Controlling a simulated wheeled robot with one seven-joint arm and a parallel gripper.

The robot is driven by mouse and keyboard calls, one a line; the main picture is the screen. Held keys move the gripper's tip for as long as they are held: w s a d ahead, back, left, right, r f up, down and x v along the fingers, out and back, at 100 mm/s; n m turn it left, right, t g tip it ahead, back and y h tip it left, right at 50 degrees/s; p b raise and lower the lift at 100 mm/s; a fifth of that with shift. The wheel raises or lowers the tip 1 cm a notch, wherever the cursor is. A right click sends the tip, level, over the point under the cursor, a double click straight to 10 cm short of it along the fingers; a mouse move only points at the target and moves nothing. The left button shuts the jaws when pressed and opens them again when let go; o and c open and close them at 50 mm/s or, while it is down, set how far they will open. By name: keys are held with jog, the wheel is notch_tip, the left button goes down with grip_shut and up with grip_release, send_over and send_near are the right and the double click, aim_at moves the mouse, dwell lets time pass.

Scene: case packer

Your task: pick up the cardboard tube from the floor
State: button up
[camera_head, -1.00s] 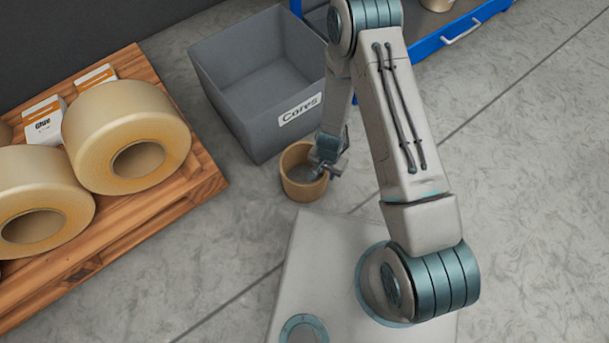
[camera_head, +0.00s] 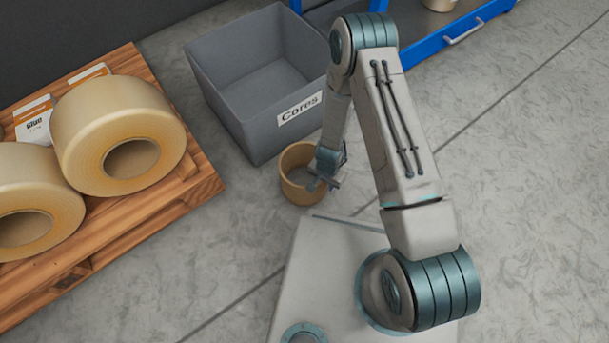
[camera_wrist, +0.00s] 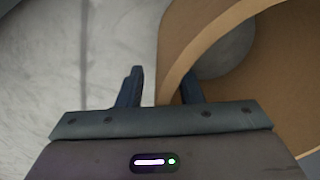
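The cardboard tube (camera_head: 293,187) is a short, wide brown ring standing upright on the floor, just in front of the grey bin. My gripper (camera_head: 322,184) is at its right-hand rim in the head view. In the wrist view the tube (camera_wrist: 215,35) fills the upper right, with its wall running between my two fingers. My gripper (camera_wrist: 162,88) is open there, with one finger outside the wall over the floor and the other on the inner side, partly hidden by the wall. I cannot tell whether either finger touches the tube.
A grey bin (camera_head: 240,115) labelled "Cores" stands right behind the tube. A wooden pallet (camera_head: 190,185) with large tape rolls (camera_head: 85,140) and small boxes is at the left. A blue shelf unit (camera_head: 425,45) is at the back. The floor at the right is clear.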

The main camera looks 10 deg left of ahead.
grip_shut()
jog(key=shift+r, duration=0.1)
